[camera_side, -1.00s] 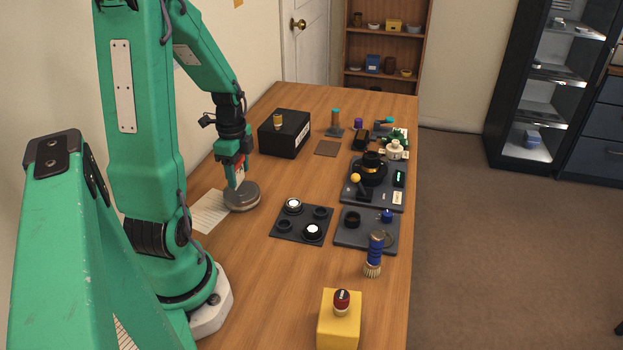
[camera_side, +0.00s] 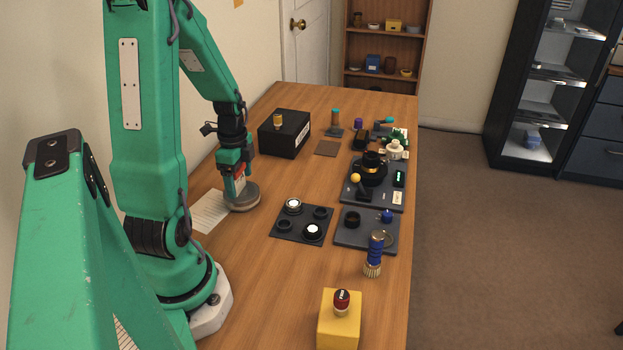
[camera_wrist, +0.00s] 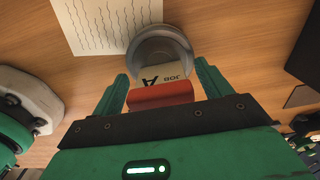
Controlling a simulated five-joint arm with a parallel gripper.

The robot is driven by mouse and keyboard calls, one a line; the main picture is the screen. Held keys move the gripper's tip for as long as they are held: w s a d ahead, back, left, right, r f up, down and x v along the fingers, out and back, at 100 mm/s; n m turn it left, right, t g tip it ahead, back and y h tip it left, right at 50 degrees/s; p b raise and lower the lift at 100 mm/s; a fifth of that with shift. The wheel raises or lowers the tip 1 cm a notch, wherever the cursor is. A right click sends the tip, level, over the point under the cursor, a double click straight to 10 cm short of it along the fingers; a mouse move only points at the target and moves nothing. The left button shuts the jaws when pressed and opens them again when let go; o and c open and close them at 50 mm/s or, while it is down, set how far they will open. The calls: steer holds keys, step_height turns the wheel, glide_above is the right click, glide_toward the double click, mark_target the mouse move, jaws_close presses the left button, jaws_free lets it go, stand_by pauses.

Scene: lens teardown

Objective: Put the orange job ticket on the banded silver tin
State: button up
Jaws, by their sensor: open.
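The orange job ticket (camera_wrist: 160,95) has an orange end and a pale face reading "JOB A". In the wrist view it lies between my open gripper's fingers (camera_wrist: 161,70), with a gap on each side. Its far end overlaps the round silver tin (camera_wrist: 165,38). In the side view the tin (camera_side: 243,202) stands on the table, and the ticket (camera_side: 239,186) is at its top, under my gripper (camera_side: 237,180). It looks to rest on the tin, but the contact underneath is hidden.
A lined paper sheet (camera_side: 209,211) lies left of the tin. A dark tray with round parts (camera_side: 302,224) is to the right. A black box (camera_side: 284,135) stands behind. More dark trays and a yellow button box (camera_side: 339,325) are along the right side. Wood between is bare.

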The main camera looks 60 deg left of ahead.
mark_target(241, 168)
step_height(241, 168, up, 12)
steer(key=shift+r, duration=0.2)
stand_by(0.7)
stand_by(0.5)
steer(key=shift+w+d+r, duration=0.2)
steer(key=shift+w+d, duration=0.1)
steer(key=shift+d, duration=0.1)
steer(key=d+r+n+t, duration=0.2)
steer(key=d+r+n, duration=0.1)
steer(key=d, duration=0.9)
steer(key=w+d+r+n+t, duration=0.1)
steer(key=d+r+n+t, duration=0.2)
steer(key=d+n, duration=0.3)
steer(key=d+r, duration=0.1)
steer(key=d, duration=0.4)
steer(key=shift+d+t, duration=0.3)
steer(key=shift+d, duration=0.05)
